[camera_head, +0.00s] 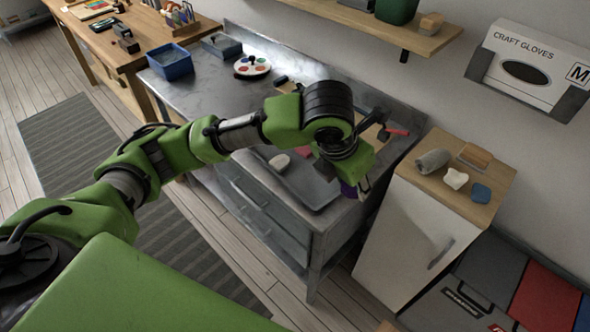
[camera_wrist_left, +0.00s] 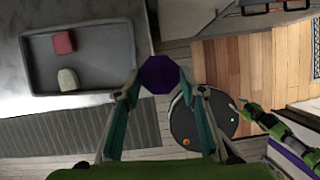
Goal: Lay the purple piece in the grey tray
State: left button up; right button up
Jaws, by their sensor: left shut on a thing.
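The purple piece (camera_wrist_left: 160,74) is between the fingertips of my left gripper (camera_wrist_left: 152,86), which is shut on it. In the head view the purple piece (camera_head: 348,190) shows partly beneath my left gripper (camera_head: 354,188), beside the right end of the grey tray. The grey tray (camera_head: 314,196) lies on the metal bench, partly hidden by my arm. In the left wrist view the grey tray (camera_wrist_left: 108,62) is left of the held piece and apart from it. A green arm, seemingly my right one, shows small at the right there; its gripper state is unclear.
The tray holds a red-pink piece (camera_wrist_left: 64,42) and a pale rounded piece (camera_wrist_left: 68,79). A white cabinet (camera_head: 409,238) with small items on its wooden top (camera_head: 440,193) stands right of the bench. A blue bin (camera_head: 171,65) and a paint palette (camera_head: 251,66) are farther back.

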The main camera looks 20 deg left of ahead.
pick_arm(q)
jog(key=w+a+f+p, duration=0.1)
jog(key=w+a+f, duration=0.3)
jog(key=w+a, duration=0.2)
send_over(321, 180)
jog(key=s, duration=0.2)
jog(key=f, duration=0.4)
jog(key=shift+d+f+p, duration=0.2)
jog(key=shift+f+p, duration=0.05)
jog(key=shift+p, duration=0.1)
jog(key=shift+w+a+f, duration=0.1)
jog(key=shift+w+f, duration=0.05)
jog(key=shift+f, duration=0.1)
jog(key=f, duration=0.1)
jog(key=f+p, duration=0.1)
jog(key=f, duration=0.1)
jog(key=shift+w+a, duration=0.15)
jog(key=shift+a, duration=0.15)
jog(key=shift+f, duration=0.45)
pick_arm(e)
jog(key=r, duration=0.3)
jog(key=shift+w, duration=0.3)
pick_arm(q)
jog(key=shift+f, duration=0.1)
jog(key=o, duration=1.2)
jog(key=shift+c, duration=0.2)
pick_arm(e)
jog(key=shift+d, duration=0.3)
